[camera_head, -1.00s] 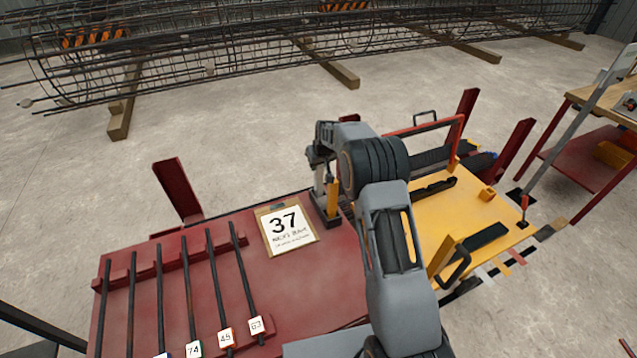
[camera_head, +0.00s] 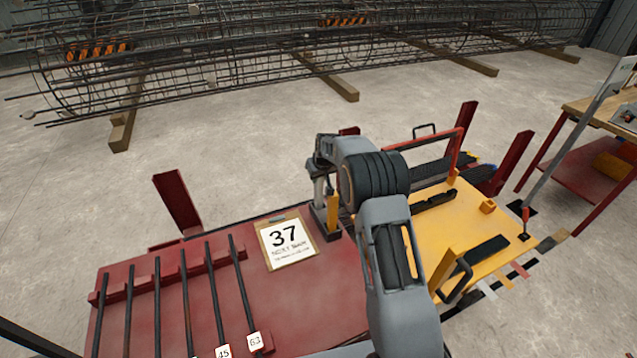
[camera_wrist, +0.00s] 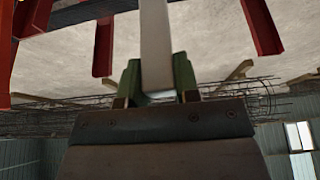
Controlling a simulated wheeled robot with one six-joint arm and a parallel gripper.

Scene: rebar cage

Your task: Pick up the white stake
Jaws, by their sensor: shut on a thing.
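The white stake (camera_wrist: 156,45) is a flat pale strip in the wrist view. It runs from the top edge of the picture down between the green fingers of my gripper (camera_wrist: 158,82), which are shut on it. In the head view, my gripper end is mostly hidden by my own wrist, above the back edge of the red table near a dark holder (camera_head: 326,222) with a yellow upright (camera_head: 333,208). A short pale piece shows below my wrist there, but I cannot tell whether it is the stake.
A "37" sign (camera_head: 287,243) lies on the red table (camera_head: 310,300). Dark bars (camera_head: 215,300) rest in a rack at left. A yellow board (camera_head: 470,225) with a red frame (camera_head: 460,145) is at right.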

